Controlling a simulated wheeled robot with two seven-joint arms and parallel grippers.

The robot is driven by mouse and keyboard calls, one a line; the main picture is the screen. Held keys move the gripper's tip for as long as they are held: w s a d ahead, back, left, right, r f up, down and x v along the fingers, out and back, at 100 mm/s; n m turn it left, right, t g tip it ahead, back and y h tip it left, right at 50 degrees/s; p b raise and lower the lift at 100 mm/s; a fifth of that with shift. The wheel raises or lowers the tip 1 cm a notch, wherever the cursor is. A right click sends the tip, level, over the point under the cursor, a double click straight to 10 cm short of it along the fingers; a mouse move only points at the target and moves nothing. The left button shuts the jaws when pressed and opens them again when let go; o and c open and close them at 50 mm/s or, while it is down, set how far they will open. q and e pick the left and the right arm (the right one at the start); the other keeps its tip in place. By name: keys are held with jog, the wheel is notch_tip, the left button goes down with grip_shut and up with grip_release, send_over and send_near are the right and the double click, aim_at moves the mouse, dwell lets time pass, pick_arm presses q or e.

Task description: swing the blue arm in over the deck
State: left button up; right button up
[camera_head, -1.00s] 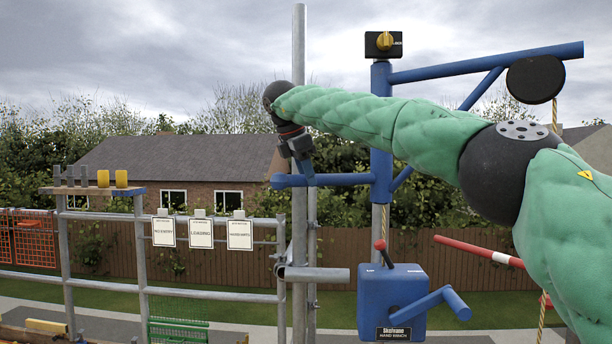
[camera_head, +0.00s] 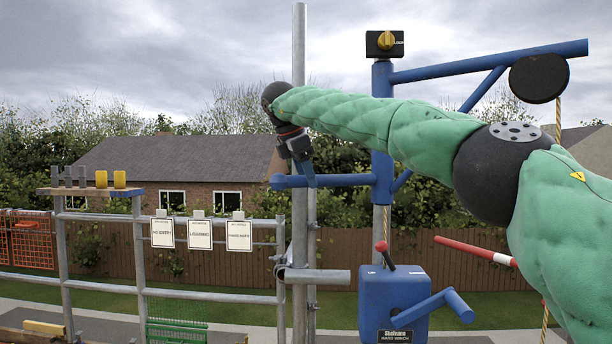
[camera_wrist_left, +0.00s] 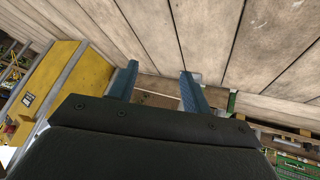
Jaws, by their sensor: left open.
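The blue arm (camera_head: 490,61) is a long bar on top of a blue post (camera_head: 382,130), with a diagonal brace and a black disc (camera_head: 539,78) near its outer end. It reaches out to the right. A shorter blue bar (camera_head: 340,180) sticks out left from the post. My right gripper (camera_head: 308,181) is at this bar near its left end, its fingers overlapping it; whether they are closed around it is hard to see. My left gripper (camera_wrist_left: 157,88) is open and empty over pale wooden boards (camera_wrist_left: 220,35) in the left wrist view. The deck cannot be told for certain.
A blue hand winch (camera_head: 394,300) with crank and red-tipped lever sits below. Grey scaffold poles (camera_head: 299,100) and a railing with signs (camera_head: 194,233) stand left. A rope and a red-white pole (camera_head: 475,251) are at right. A yellow box (camera_wrist_left: 55,75) shows in the wrist view.

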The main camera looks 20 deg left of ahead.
jog(key=shift+s+r, duration=0.1)
jog(key=shift+s, duration=0.05)
jog(key=v, duration=0.6)
jog(key=shift+a+r, duration=0.1)
jog(key=shift+r, duration=0.1)
jog(key=shift+s+r, duration=0.15)
jog(key=shift+r, duration=0.15)
jog(key=shift+a+r, duration=0.1)
jog(key=shift+r, duration=0.1)
pick_arm(q)
jog(key=shift+w+r, duration=0.2)
jog(key=shift+r, duration=0.8)
jog(key=shift+f, duration=0.2)
